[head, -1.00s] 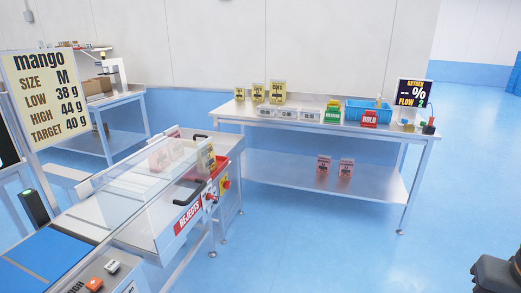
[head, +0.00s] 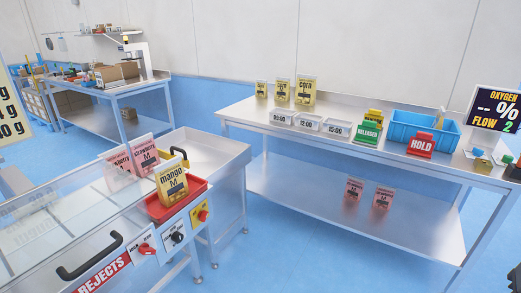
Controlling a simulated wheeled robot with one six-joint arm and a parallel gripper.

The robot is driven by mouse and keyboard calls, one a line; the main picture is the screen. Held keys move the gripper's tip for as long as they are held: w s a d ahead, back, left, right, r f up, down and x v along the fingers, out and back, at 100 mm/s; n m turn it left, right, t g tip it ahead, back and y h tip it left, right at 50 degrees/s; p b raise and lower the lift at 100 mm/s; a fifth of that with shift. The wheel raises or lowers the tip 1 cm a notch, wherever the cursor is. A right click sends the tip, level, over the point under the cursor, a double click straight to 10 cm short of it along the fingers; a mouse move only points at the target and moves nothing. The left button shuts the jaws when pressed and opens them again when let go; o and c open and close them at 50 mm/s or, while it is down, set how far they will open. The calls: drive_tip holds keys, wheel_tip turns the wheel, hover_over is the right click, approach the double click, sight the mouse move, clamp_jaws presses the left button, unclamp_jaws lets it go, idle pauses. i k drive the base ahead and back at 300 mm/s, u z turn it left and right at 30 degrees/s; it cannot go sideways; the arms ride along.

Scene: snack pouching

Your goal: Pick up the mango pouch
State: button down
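The mango pouch (head: 171,184) is yellow with dark lettering and a large M. It stands upright, leaning a little, in or against a small red tray (head: 187,206) at the end of the machine with the REJECTS label. Its lower edge is partly hidden by the tray's rim. Two pink strawberry pouches (head: 143,152) stand just behind it to the left.
The clear cover with a black handle (head: 90,258) lies in front of the pouch, and a control box with knobs (head: 176,237) is beside it. A steel table (head: 258,118) holds yellow pouches, time-labelled trays, a blue bin (head: 405,128) and signs. Blue floor is open between them.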

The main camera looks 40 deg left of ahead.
sight(171, 187)
drive_tip(key=u, duration=0.4)
drive_tip(key=i, duration=1.2)
drive_tip(key=u, duration=1.8)
drive_tip(key=i, duration=0.9)
drive_tip(key=u, duration=1)
drive_tip(key=i, duration=0.25)
